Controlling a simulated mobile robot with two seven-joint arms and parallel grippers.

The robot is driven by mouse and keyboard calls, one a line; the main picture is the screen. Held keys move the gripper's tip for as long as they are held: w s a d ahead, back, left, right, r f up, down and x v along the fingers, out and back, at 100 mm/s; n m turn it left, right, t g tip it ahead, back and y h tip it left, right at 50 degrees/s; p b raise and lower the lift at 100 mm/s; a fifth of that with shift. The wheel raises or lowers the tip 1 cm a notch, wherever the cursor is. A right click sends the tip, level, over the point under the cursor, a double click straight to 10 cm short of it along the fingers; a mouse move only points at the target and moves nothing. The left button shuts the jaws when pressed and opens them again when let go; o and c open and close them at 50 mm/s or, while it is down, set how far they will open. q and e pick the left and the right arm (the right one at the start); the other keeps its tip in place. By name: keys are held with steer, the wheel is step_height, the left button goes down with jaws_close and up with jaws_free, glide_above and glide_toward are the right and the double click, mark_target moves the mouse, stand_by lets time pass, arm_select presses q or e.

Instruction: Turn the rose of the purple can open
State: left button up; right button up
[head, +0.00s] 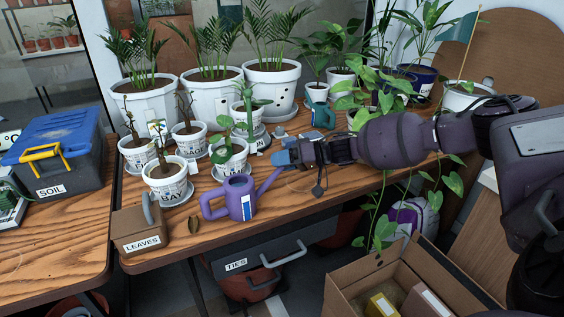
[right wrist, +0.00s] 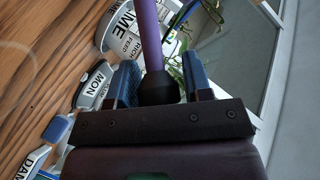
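The purple can (head: 238,203) stands on the wooden table near its front edge, with its handle to the left and its spout rising to the right. My right gripper (head: 282,163) is at the spout's upper end in the head view and hides the tip. In the right wrist view, the purple spout (right wrist: 151,35) ends in a dark rose (right wrist: 158,90) between the two blue-padded fingers of my right gripper (right wrist: 160,82). The fingers stand apart on either side of the rose, with a narrow gap at the right finger. My left gripper is not in view.
Several white pots (head: 172,183) with plants stand behind and left of the can. A box marked LEAVES (head: 140,232) sits left of it. A hanging vine (head: 383,195) is close below my right forearm. An open cardboard box (head: 350,290) is at the lower right.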

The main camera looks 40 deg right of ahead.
steer(key=c, duration=0.6)
